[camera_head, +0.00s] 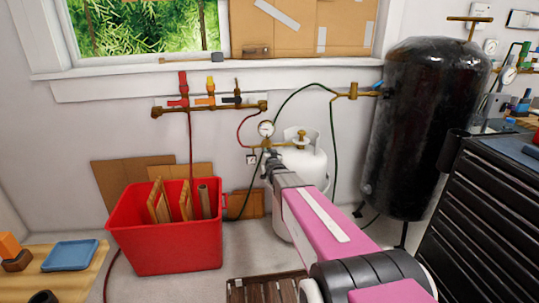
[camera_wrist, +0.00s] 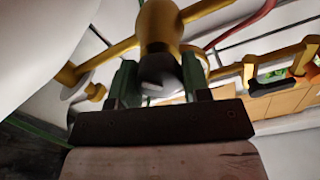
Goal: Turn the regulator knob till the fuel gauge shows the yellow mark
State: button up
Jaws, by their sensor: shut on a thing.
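The round fuel gauge (camera_head: 266,128) has a white face and stands on brass fittings beside the white gas tank (camera_head: 309,165). Its needle and yellow mark are too small to read. My gripper (camera_head: 268,167) is just below the gauge, in front of the tank's left side. In the wrist view, my gripper's two dark green fingers (camera_wrist: 159,84) are shut on the regulator knob (camera_wrist: 160,72), a dark piece with a pale end. It sits below the brass regulator body (camera_wrist: 159,24). In the head view the knob is hidden by my gripper.
A red bin (camera_head: 165,240) with boards stands to the left on the floor. A dark green hose (camera_head: 333,130) loops right toward a large black tank (camera_head: 415,130). A black drawer cabinet (camera_head: 480,215) stands at right. A valve manifold (camera_head: 210,108) is on the wall.

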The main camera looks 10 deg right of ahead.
jog(key=m, duration=0.4)
jog(key=shift+m, duration=0.3)
jog(key=shift+d+f+m, duration=0.1)
jog(key=shift+m, duration=2.5)
jog(key=o, duration=0.9)
jog(key=s, duration=1)
jog(key=shift+s, duration=0.4)
